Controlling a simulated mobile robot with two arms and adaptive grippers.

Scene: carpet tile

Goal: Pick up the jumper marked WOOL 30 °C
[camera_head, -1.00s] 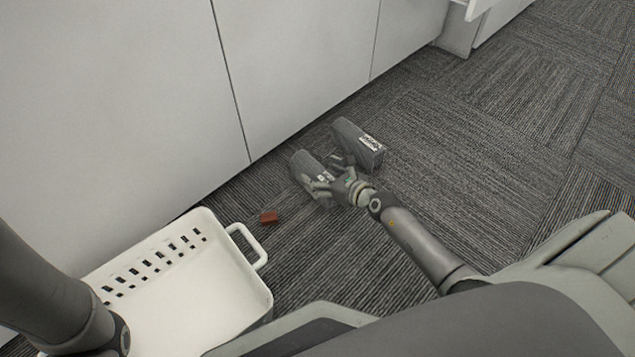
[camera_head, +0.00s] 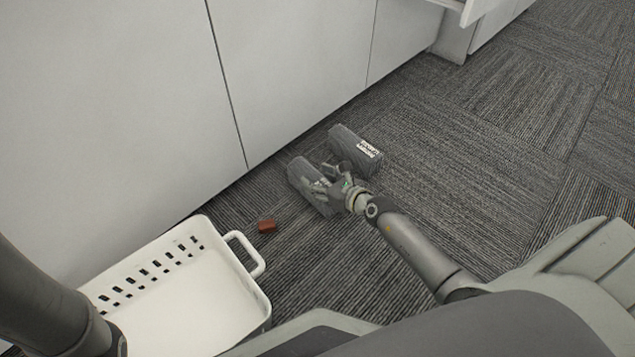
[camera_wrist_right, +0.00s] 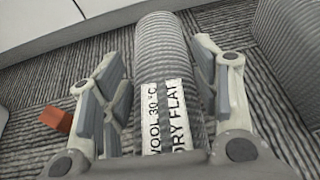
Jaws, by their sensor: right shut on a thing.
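A grey ribbed, rolled jumper (camera_head: 303,176) is at the carpet in front of the white cabinets. In the right wrist view the same jumper (camera_wrist_right: 162,50) carries a white label reading WOOL 30 °C, DRY FLAT. My right gripper (camera_head: 326,186) is shut on it, with one finger along each side in the wrist view (camera_wrist_right: 160,95). I cannot tell whether it is clear of the carpet. A second grey jumper (camera_head: 346,144) with a white label, too small to read, lies just beyond and to the right. My left arm enters at lower left; its gripper is out of view.
A white laundry basket (camera_head: 246,238) with slotted sides and a handle stands at lower left. A small red-brown block (camera_head: 267,226) lies between basket and jumper. White cabinets (camera_head: 300,60) border the carpet behind. The carpet to the right is clear.

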